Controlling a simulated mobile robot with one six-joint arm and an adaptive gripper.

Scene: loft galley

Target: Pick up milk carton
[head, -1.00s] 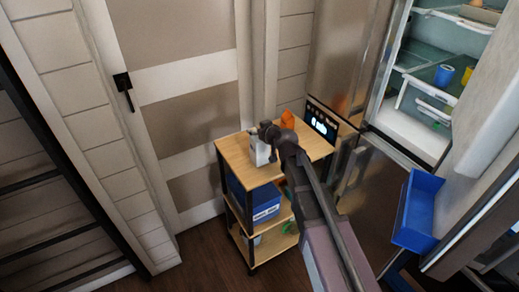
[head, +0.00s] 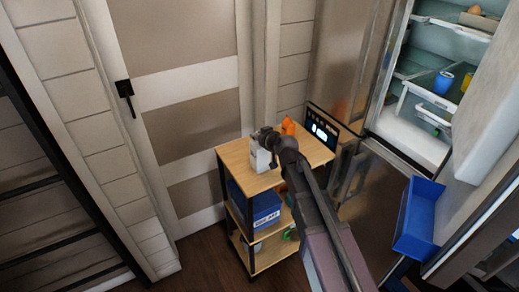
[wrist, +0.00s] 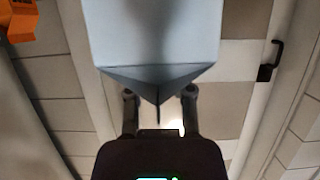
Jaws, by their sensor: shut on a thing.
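The milk carton (head: 260,159), pale and white, is at the front left part of the wooden top of a small cart (head: 236,156). My gripper (head: 267,139) is at the carton's upper end, shut on it. In the wrist view the carton (wrist: 155,35) fills the top middle, its folded end between the two fingers of my gripper (wrist: 160,97). Whether the carton's base touches the cart top cannot be told. My arm hides part of the cart top.
An orange object (head: 288,126) stands behind on the cart top. A blue bin (head: 257,209) sits on the shelf below. To the right, the open fridge holds a blue cup (head: 443,82) and its door carries a blue tray (head: 416,220). A closed panelled door (head: 187,120) is behind.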

